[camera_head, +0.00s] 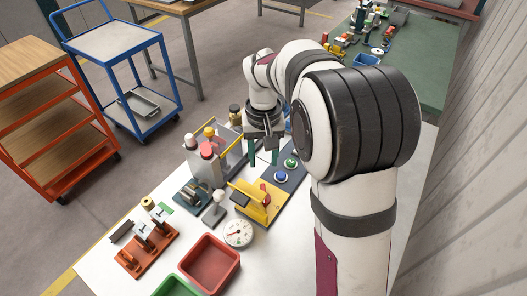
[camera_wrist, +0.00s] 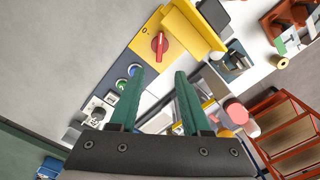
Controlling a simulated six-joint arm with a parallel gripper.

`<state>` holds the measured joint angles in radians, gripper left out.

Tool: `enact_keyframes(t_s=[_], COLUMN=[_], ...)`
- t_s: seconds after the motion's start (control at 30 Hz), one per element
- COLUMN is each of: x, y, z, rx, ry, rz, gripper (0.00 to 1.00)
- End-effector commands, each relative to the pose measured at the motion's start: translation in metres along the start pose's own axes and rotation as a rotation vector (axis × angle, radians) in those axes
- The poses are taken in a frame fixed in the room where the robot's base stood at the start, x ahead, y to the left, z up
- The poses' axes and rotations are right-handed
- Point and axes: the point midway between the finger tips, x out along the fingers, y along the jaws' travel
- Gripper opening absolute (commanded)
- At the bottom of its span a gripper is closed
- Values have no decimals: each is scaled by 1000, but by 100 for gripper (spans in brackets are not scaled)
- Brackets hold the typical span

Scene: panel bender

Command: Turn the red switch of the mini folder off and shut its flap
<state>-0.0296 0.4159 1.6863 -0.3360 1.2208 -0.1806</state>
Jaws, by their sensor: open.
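The yellow mini folder (camera_head: 258,206) stands on the white table, with a raised yellow part at its left side. The red switch (camera_wrist: 159,45) is on its yellow panel in the wrist view, beside a "0" mark; its knob lies roughly along the picture's vertical. A yellow plate (camera_wrist: 192,30), which looks like the flap, rises beside the switch; I cannot tell its exact angle. My gripper (camera_head: 263,160) is open and empty, behind the folder in the head view. Its green fingers (camera_wrist: 157,78) point toward the panel, apart from the switch.
A blue button (camera_head: 280,177) and a green button (camera_head: 291,162) sit beside the folder on a dark panel. A gauge (camera_head: 239,233), a red tray (camera_head: 210,264) and an orange fixture (camera_head: 146,250) stand nearer. A grey machine with yellow bars (camera_head: 207,160) is close left of my gripper.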

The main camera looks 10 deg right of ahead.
Motion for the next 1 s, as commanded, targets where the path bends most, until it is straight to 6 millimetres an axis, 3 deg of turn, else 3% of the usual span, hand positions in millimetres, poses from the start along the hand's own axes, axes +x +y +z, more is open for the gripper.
enact_keyframes(t_s=[0.13,0.37,0.47,0.53,0.67,0.73,0.83,1.0], x=[-16,-18,-16,-10,-2,0,3,35], y=[0,0,3,17,48,60,66,52], z=[0,0,0,2,3,2,0,1], rx=[-1,-1,51,316,1045,1336,1534,1553], ry=[1,-1,-8,-45,-177,-249,-307,-317], rz=[0,0,-10,-68,-215,-271,-306,-305], gripper=[48,48,60,73,96,100,100,100])
